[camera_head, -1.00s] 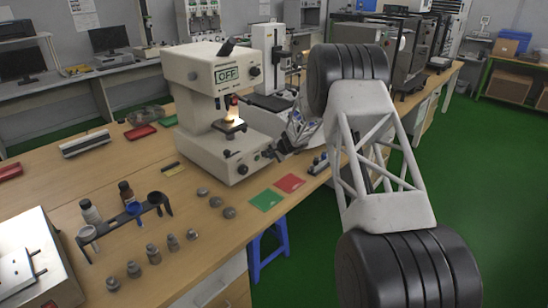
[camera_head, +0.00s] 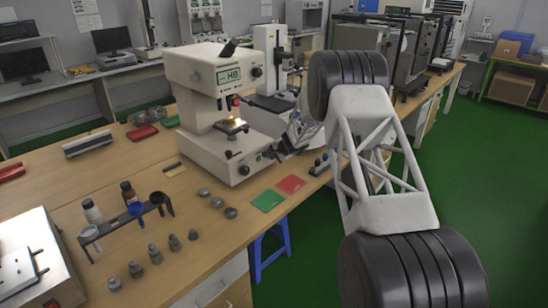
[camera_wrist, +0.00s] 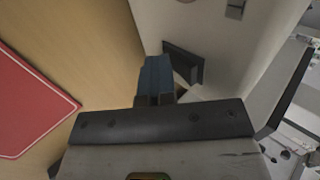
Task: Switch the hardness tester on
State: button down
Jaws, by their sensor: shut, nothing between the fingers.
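The hardness tester (camera_head: 205,75) is a cream machine standing on the wooden bench in the head view. Its display (camera_head: 229,75) is lit green and reads what looks like HB. A light glows over its small stage (camera_head: 233,124). My gripper (camera_head: 270,153) is at the right side of the tester's base. In the wrist view my gripper's fingers (camera_wrist: 156,76) are shut and empty, beside a dark rectangular switch (camera_wrist: 184,64) on a pale panel of the tester. I cannot tell whether the fingertips touch the switch.
A green mat (camera_head: 268,200) and a red mat (camera_head: 291,184) lie on the bench near my gripper. Several grey metal pieces (camera_head: 217,202) and a rack with cups (camera_head: 126,220) stand to the left. A white instrument (camera_head: 272,65) stands behind the tester.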

jog(key=shift+w+a+f, duration=0.1)
jog(key=shift+w+a, duration=0.05)
jog(key=shift+a, duration=0.2)
jog(key=shift+w+a+r, duration=0.1)
jog(key=shift+w+r, duration=0.1)
jog(key=shift+r, duration=1.15)
jog(key=s+d+f, duration=0.1)
jog(key=d, duration=0.1)
jog(key=s+d+f, duration=0.1)
jog(key=s, duration=0.1)
jog(key=shift+s+d+f, duration=0.2)
jog(key=shift+s+d, duration=0.1)
jog(key=shift+d, duration=0.05)
jog(key=s+d+r, duration=0.4)
jog(key=s+d, duration=0.2)
jog(key=shift+r, duration=0.4)
jog(key=shift+w+r, duration=0.1)
jog(key=shift+r, duration=0.1)
jog(key=shift+w+a+r, duration=0.15)
jog(key=shift+a+r, duration=0.1)
jog(key=shift+r, duration=0.45)
jog(key=shift+w+a+r, duration=0.15)
jog(key=shift+a+r, duration=0.05)
jog(key=shift+r, duration=0.45)
